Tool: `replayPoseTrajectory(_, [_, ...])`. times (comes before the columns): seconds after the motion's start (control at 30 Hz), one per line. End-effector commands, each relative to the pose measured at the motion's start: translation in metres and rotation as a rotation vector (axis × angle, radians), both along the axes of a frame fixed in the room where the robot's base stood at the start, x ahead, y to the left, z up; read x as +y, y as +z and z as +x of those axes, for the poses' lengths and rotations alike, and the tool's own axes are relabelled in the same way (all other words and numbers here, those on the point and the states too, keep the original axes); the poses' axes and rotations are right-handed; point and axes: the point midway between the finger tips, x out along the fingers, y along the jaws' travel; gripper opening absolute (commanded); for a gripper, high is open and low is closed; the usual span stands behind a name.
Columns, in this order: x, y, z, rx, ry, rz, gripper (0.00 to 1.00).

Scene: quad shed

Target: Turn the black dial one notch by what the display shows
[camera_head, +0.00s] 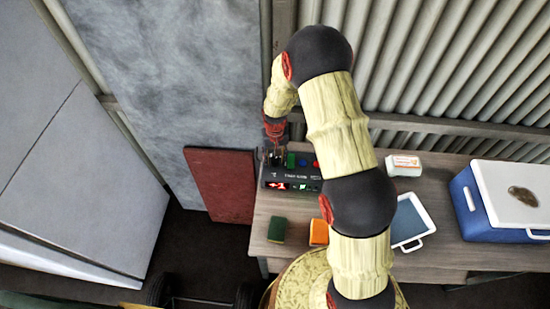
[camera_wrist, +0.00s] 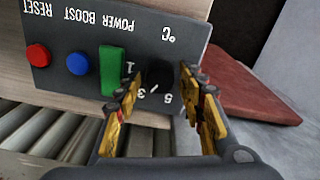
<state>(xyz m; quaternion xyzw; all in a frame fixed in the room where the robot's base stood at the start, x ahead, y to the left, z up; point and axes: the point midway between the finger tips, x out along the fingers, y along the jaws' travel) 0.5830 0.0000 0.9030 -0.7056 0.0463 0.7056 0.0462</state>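The control box (camera_head: 287,176) stands on the table with its display (camera_head: 277,186) lit in red and reading "+1". Beside the display is a small lit green panel (camera_head: 307,187) with a symbol too small to read. In the wrist view the box's panel (camera_wrist: 145,30) appears upside down. The black dial (camera_wrist: 157,74) sits under the "°C" mark, with the numbers 1, 3 and 5 around it. My gripper (camera_wrist: 160,76) is open, with one finger on each side of the dial; I cannot tell whether they touch it. In the head view my gripper (camera_head: 274,155) hides the dial.
A green switch (camera_wrist: 112,70), a blue button (camera_wrist: 78,64) and a red button (camera_wrist: 38,55) sit beside the dial. On the table are a green sponge (camera_head: 277,229), an orange block (camera_head: 318,232), a tray (camera_head: 408,220), a white box (camera_head: 404,166) and a blue cooler (camera_head: 466,204).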

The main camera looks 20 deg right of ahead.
Motion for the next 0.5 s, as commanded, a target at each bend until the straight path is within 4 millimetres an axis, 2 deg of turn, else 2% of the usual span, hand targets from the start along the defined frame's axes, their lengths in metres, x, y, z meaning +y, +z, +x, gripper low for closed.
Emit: replayPoseTrajectory(0.5, [0.0001,0.0001,-0.0001,0.0,0.0,0.0,0.08])
